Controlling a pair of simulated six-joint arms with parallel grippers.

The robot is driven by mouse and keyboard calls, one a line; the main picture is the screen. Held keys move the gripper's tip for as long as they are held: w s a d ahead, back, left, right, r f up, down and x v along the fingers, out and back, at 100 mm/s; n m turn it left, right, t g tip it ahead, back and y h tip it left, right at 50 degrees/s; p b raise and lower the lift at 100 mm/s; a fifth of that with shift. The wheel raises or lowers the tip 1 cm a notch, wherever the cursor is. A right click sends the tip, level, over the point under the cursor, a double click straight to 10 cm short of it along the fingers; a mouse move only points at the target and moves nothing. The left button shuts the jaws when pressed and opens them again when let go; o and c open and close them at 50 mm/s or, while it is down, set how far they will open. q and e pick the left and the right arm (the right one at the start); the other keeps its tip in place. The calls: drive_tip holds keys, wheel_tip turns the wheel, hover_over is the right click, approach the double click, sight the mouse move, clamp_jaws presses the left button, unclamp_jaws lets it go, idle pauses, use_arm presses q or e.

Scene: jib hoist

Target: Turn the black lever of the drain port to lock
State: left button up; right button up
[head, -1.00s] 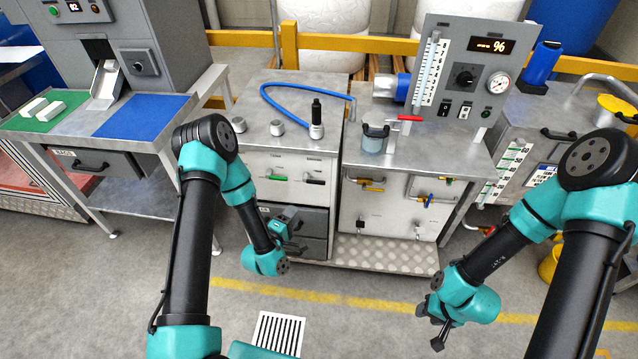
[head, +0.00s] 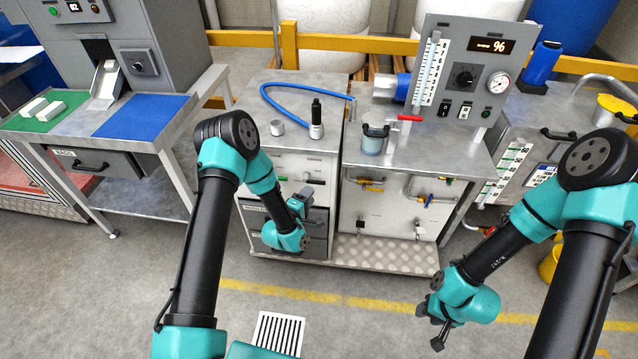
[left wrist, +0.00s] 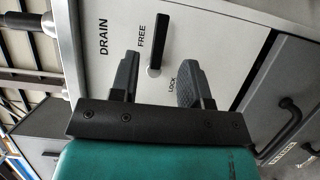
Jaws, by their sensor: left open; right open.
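The black lever (left wrist: 160,40) of the drain port stands out from its pivot on a pale panel in the left wrist view, beside the word FREE. The LOCK label (left wrist: 171,86) is below it in the picture. The lever also shows small on the cabinet front in the head view (head: 315,182). My left gripper (left wrist: 160,78) is open, its fingers appearing either side of the lever's pivot end; I cannot tell how far off they are. In the head view my left gripper (head: 302,197) is just below the lever. My right gripper (head: 436,326) is open and empty, low over the floor.
A drawer handle (left wrist: 285,130) is right of the gripper in the left wrist view. A blue hose (head: 300,103) and a black-handled fitting (head: 316,120) are on the cabinet top. The red-handled valve (head: 410,118) stands on the neighbouring bench.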

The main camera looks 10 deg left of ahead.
sight(319, 183)
use_arm(q)
drive_tip(key=x, duration=0.7)
drive_tip(key=shift+w+d, duration=0.15)
drive_tip(key=shift+w, duration=0.2)
clamp_jaws()
